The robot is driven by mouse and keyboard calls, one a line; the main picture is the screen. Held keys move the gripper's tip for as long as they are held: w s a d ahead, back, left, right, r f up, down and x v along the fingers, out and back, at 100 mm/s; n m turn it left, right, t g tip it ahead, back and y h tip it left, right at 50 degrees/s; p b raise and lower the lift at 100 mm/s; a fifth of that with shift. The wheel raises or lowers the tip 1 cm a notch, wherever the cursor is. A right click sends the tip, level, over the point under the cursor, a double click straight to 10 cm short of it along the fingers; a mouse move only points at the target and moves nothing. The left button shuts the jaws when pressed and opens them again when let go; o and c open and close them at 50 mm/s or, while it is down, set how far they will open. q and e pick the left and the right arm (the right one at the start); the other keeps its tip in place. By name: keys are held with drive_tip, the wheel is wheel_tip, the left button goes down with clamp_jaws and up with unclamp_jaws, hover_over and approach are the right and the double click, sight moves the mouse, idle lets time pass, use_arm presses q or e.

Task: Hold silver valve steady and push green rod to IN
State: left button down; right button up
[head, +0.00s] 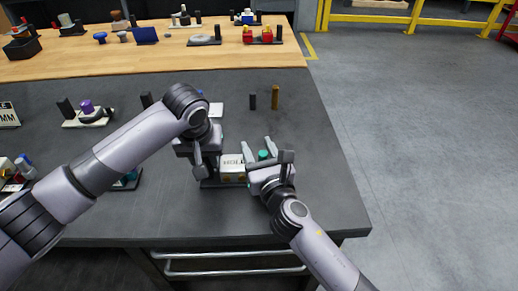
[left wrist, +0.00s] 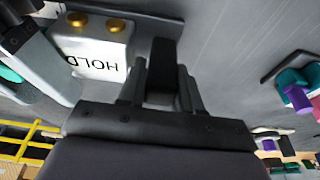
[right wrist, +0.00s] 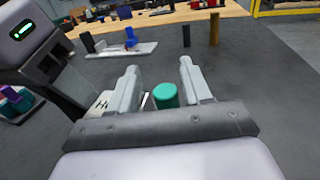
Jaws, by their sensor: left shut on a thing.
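The silver-white valve block (head: 233,165), marked HOLD, sits on a dark base on the grey table; it also shows in the left wrist view (left wrist: 103,55) with two brass fittings. My left gripper (left wrist: 160,85) is beside it, shut on a dark upright post (left wrist: 162,65) that rises from the base. The green rod (head: 263,155) is at the block's right side; its rounded end (right wrist: 165,95) shows in the right wrist view. My right gripper (right wrist: 160,85) is open, with its fingers on either side of the green rod's end. Whether they touch it is unclear.
Dark (head: 252,101) and brown (head: 275,97) posts stand behind the right gripper. A fixture with a purple knob (head: 87,107) is at left. More small fixtures stand on the wooden bench behind. The table's right front is clear.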

use_arm(q)
drive_tip(key=shift+s+f, duration=0.15)
drive_tip(key=shift+f, duration=0.15)
use_arm(e)
drive_tip(key=v, duration=1.2)
drive_tip(key=shift+s, duration=0.1)
use_arm(q)
drive_tip(key=c, duration=0.7)
unclamp_jaws()
drive_tip(key=shift+r, duration=0.1)
drive_tip(key=shift+r, duration=0.1)
